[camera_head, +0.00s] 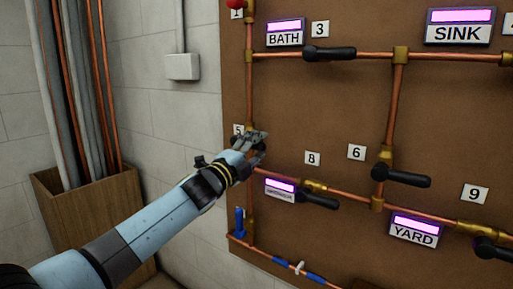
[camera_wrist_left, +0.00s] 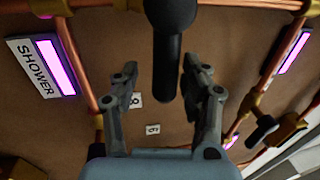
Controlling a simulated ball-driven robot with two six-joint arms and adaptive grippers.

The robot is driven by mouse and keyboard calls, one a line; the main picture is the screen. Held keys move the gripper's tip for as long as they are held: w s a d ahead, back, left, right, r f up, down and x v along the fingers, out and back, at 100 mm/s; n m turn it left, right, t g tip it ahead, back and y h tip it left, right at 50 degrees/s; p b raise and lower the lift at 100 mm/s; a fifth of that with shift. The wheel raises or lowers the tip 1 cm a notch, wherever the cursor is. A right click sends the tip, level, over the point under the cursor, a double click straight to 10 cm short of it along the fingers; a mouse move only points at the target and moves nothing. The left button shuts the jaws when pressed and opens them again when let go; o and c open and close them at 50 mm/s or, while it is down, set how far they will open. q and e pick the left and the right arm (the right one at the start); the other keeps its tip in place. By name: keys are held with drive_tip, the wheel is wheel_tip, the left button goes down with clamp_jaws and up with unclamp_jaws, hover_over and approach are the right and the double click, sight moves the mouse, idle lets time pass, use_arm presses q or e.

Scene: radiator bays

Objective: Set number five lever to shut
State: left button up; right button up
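The number 5 tag (camera_head: 238,129) is on the left edge of the brown board, beside the vertical copper pipe. My left gripper (camera_head: 259,142) is right by that tag and covers most of the lever there. In the left wrist view a black lever (camera_wrist_left: 167,70) with a round hub at the top points down the picture. My left gripper's fingers (camera_wrist_left: 160,88) are spread apart, one on each side of the lever's end, with gaps showing. The lever's valve body is hidden in the head view. My right gripper is in neither view.
Below are the number 8 lever (camera_head: 320,201) and a blue-handled fitting (camera_head: 239,221). The number 6 lever (camera_head: 402,177) is to the right, the number 3 lever (camera_head: 330,53) above. A wooden box (camera_head: 120,205) holding pipes stands left. A SHOWER label (camera_wrist_left: 40,66) shows in the wrist view.

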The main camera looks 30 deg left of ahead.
use_arm(q)
drive_tip(key=shift+r, duration=0.1)
drive_tip(key=shift+s, duration=0.15)
drive_tip(key=d+v, duration=0.1)
drive_tip(key=v, duration=1)
drive_tip(key=shift+s+a, duration=0.35)
drive_tip(key=shift+a, duration=0.1)
